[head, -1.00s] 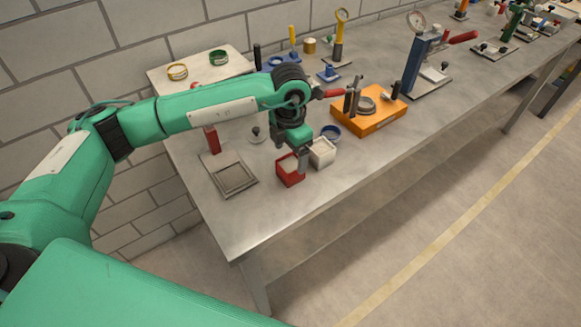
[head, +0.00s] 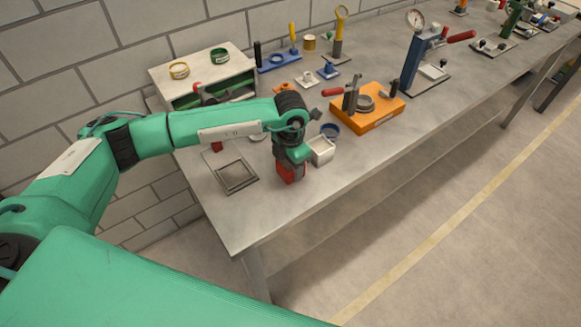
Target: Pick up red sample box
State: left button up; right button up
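The red sample box (head: 289,177) is near the front edge of the workbench, mostly covered by my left gripper. My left gripper (head: 292,163) points down over the box, its lower end at the box. The fingertips are hidden or too small to show whether they close on it. I cannot tell whether the box rests on the bench or is raised. My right gripper is not in view.
A white box (head: 321,153) stands close on the right of the red box. A flat square frame (head: 236,177) lies to the left. An orange block (head: 378,121) with a clamp stands farther right. The front bench strip is clear.

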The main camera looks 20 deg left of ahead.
pick_arm(q)
jog(key=c, duration=0.5)
jog(key=shift+r, duration=0.1)
